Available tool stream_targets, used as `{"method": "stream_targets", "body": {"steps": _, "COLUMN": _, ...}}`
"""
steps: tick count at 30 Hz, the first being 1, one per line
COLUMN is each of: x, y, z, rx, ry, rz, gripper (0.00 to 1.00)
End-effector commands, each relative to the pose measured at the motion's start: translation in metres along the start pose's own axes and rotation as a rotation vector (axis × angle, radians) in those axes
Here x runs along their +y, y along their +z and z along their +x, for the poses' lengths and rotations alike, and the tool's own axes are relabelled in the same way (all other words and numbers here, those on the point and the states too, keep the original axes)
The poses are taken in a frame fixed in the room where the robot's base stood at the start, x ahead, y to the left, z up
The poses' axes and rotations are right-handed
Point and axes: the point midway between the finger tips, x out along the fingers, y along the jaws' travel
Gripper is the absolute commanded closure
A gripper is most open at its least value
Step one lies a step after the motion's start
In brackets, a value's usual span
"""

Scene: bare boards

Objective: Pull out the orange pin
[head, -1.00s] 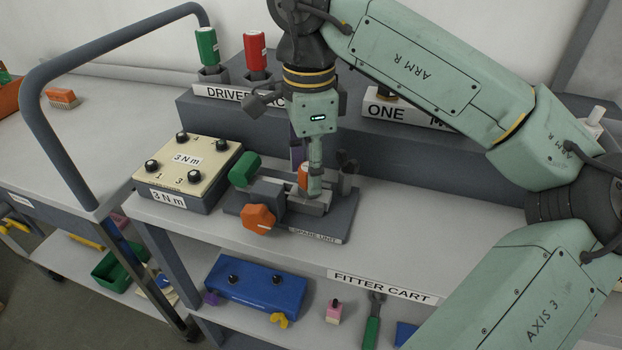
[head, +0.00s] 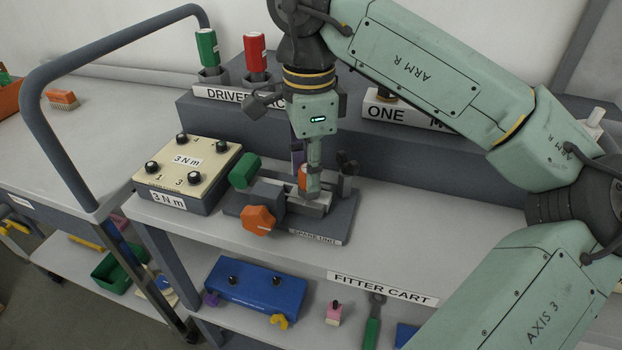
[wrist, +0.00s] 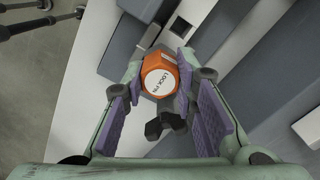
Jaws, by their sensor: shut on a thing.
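The orange pin (head: 303,174) stands upright in the grey fixture marked SPARE UNIT (head: 318,236) on the cart top. In the wrist view its round white cap reads LOCK PIN (wrist: 158,82). My gripper (head: 308,182) points straight down over the fixture. Its purple-padded fingers lie on either side of the pin and are shut on it. The near finger partly covers the pin in the head view. The pin's lower end is hidden in the fixture.
On the fixture are an orange knob (head: 258,219) at the front, a green handle (head: 244,170) at the left and a dark knob (head: 347,164) close right of my gripper. A 3 Nm box (head: 188,172) stands left. The cart top to the right is clear.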

Motion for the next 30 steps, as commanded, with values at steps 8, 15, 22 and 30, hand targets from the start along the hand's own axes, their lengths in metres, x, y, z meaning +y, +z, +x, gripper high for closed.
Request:
{"method": "stream_targets", "body": {"steps": 8, "x": 0.000, "y": 0.000, "z": -0.002, "rx": 0.000, "ry": 0.000, "rz": 0.000, "gripper": 1.00}}
{"method": "stream_targets", "body": {"steps": 15, "x": 0.000, "y": 0.000, "z": -0.008, "rx": 0.000, "ry": 0.000, "rz": 0.000, "gripper": 1.00}}
{"method": "stream_targets", "body": {"steps": 22, "x": 0.000, "y": 0.000, "z": -0.012, "rx": 0.000, "ry": 0.000, "rz": 0.000, "gripper": 1.00}}
{"method": "stream_targets", "body": {"steps": 30, "x": 0.000, "y": 0.000, "z": -0.020, "rx": 0.000, "ry": -0.001, "rz": 0.000, "gripper": 1.00}}
